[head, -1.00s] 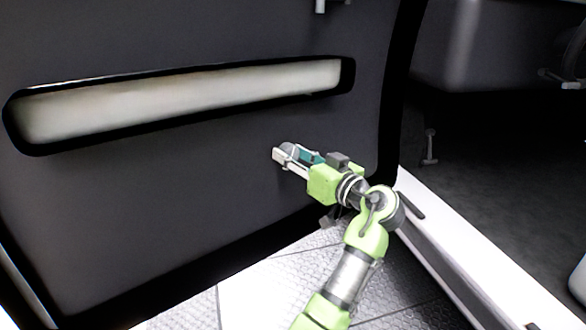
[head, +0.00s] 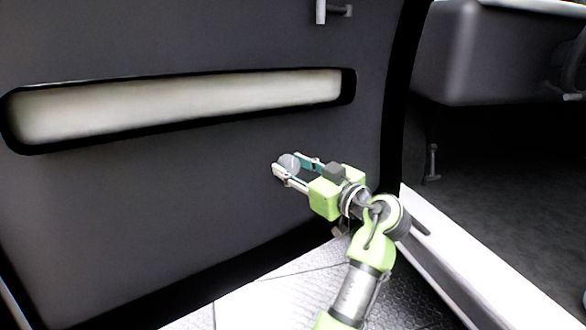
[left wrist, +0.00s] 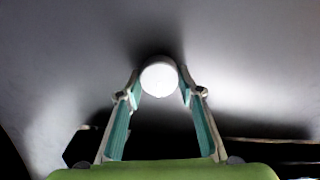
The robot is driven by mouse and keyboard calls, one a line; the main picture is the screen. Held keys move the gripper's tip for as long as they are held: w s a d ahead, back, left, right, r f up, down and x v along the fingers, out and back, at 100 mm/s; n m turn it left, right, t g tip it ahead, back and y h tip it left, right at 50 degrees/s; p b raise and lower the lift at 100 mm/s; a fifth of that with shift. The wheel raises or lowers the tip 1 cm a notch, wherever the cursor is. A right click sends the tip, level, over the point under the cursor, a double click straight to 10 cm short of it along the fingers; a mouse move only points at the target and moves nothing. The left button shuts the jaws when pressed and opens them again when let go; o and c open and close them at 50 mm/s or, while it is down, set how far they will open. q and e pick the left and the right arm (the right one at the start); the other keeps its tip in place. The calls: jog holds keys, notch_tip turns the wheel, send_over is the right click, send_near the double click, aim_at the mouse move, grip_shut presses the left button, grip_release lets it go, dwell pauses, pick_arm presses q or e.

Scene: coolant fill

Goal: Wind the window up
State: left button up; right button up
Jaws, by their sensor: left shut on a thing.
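The window winder's round pale grey knob (head: 289,162) stands out from the inner face of the dark door panel (head: 180,215), below the long pocket. My left gripper (head: 290,168) reaches it from the lower right and is shut on it, one fingertip on each side. In the left wrist view the knob (left wrist: 159,77) shows as a bright white disc between the teal-padded fingers. The winder's arm behind the knob is hidden, and the window glass is out of view. My right gripper is not in view.
A long pale door pocket (head: 180,105) with a black rim runs above the gripper. A light door handle (head: 322,11) is at the top. The white sill (head: 480,260) and dark car interior lie to the right. Light floor tiles (head: 270,300) show below.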

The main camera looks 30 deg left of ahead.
aim_at(282, 119)
pick_arm(q)
jog(key=o, duration=1.1)
notch_tip(282, 119, up, 10)
jog(key=shift+d+f, duration=0.1)
